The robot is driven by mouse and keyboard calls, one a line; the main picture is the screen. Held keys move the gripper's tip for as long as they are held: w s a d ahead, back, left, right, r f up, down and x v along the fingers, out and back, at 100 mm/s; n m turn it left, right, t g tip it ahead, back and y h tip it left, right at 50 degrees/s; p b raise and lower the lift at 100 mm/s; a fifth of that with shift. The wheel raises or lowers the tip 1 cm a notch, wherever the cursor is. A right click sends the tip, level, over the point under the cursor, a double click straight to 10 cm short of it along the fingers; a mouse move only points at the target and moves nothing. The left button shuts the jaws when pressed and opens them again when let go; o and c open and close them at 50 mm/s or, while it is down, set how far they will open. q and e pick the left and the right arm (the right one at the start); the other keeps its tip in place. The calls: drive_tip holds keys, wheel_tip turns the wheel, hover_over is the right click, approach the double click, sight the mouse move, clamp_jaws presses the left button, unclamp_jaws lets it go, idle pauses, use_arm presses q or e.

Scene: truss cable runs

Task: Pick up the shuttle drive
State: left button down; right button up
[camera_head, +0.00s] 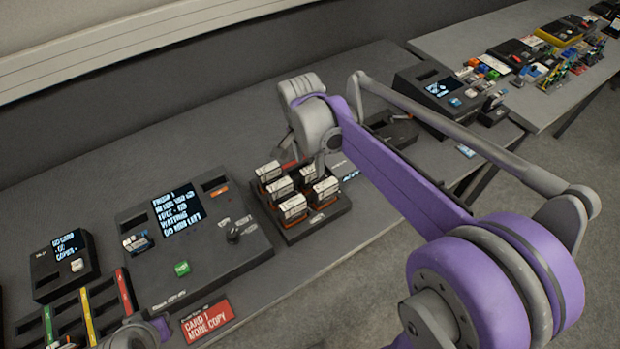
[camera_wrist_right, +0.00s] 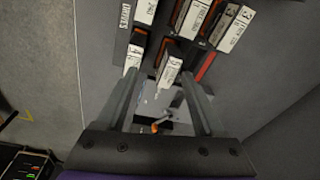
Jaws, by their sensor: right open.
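Several drives with white labels and orange-and-dark bodies stand in a dark rack (camera_head: 318,229) in the middle of the table. I cannot tell which one is the shuttle drive. My right gripper (camera_head: 306,155) is low over the back of the rack and partly hides it. In the right wrist view my right gripper (camera_wrist_right: 160,76) is open, its two fingers apart. A drive (camera_wrist_right: 170,72) shows between the fingertips, and another drive (camera_wrist_right: 133,58) is close by the left finger. Contact cannot be told. Part of my left gripper (camera_head: 135,335) shows at the bottom edge; its fingers are not clear.
A dark console with a lit screen (camera_head: 177,210) stands left of the rack. A smaller screen unit (camera_head: 65,262) and a slotted tray with coloured strips (camera_head: 124,291) are farther left. A red card (camera_head: 208,321) lies in front. Another screen device (camera_head: 440,92) stands at the back right.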

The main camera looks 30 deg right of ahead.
sight(313, 175)
drive_tip(key=w+m, duration=0.1)
drive_tip(key=w+d+m, duration=0.1)
drive_tip(key=shift+w+d+f+g, duration=0.1)
drive_tip(key=shift+w+d+g, duration=0.1)
drive_tip(key=shift+w+g, duration=0.15)
drive_tip(key=shift+w+d+f+m, duration=0.1)
drive_tip(key=shift+d+f+m, duration=0.1)
drive_tip(key=shift+f+m, duration=0.1)
drive_tip(key=f, duration=0.3)
drive_tip(key=d+f, duration=0.1)
drive_tip(key=f, duration=0.6)
drive_tip(key=shift+w+d+f, duration=0.15)
clamp_jaws()
